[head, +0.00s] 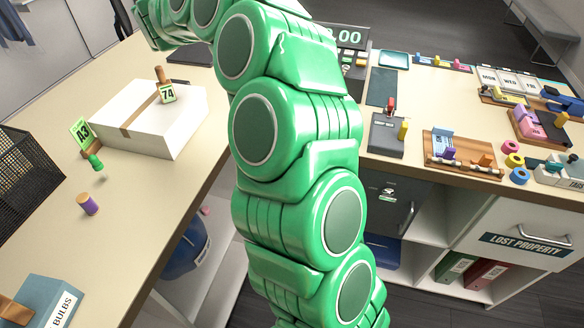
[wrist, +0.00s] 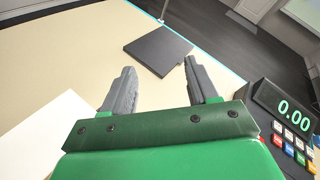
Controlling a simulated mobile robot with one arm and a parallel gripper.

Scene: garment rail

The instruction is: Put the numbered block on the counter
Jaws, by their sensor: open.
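A small green-edged block or tag marked 74 (head: 168,94) is on top of the white box (head: 150,128), beside a brown peg (head: 162,76). A yellow-green tag marked A3 (head: 80,134) stands by a green peg at the box's left end. I cannot tell which one is the numbered block. The pale counter (head: 142,210) runs under the box. My gripper (wrist: 159,66) is open, its two grey fingers apart with nothing between them, above the counter. In the head view my arm reaches to the top left, and its fingertips are not clear.
A dark flat pad (wrist: 158,49) lies beyond my fingers. A till display reading 0.00 (wrist: 283,108) stands at right in the wrist view. A black mesh basket (head: 28,175), a purple peg (head: 88,204) and a BULBS box (head: 50,302) are at left. Counter between them is bare.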

